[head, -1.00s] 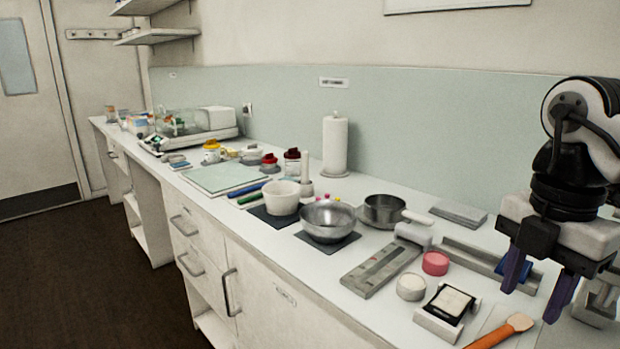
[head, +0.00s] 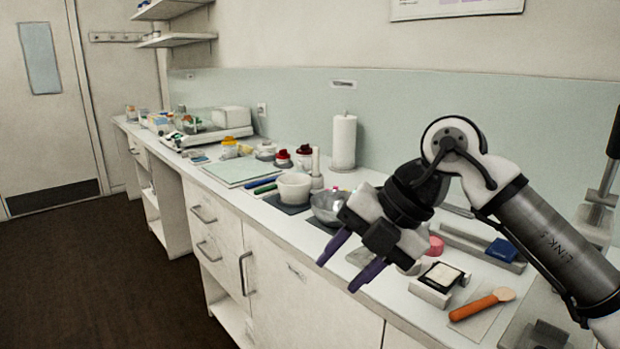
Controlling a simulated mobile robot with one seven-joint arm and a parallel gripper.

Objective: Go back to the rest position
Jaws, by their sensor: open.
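My gripper (head: 343,268) is in the head view, right of centre, with two purple fingers pointing down and to the left. The fingers are apart and nothing shows between them. It hangs in front of the counter (head: 395,300), over or near its front edge. My arm reaches in from the right side. The gripper and wrist hide part of the metal bowl (head: 326,207) and the tools behind it.
A white mortar (head: 294,187), a paper towel roll (head: 343,142) and red-lidded jars (head: 304,154) stand along the counter. A spatula with an orange handle (head: 474,306) and a blue block (head: 501,250) lie at right. The floor (head: 95,270) at left is clear.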

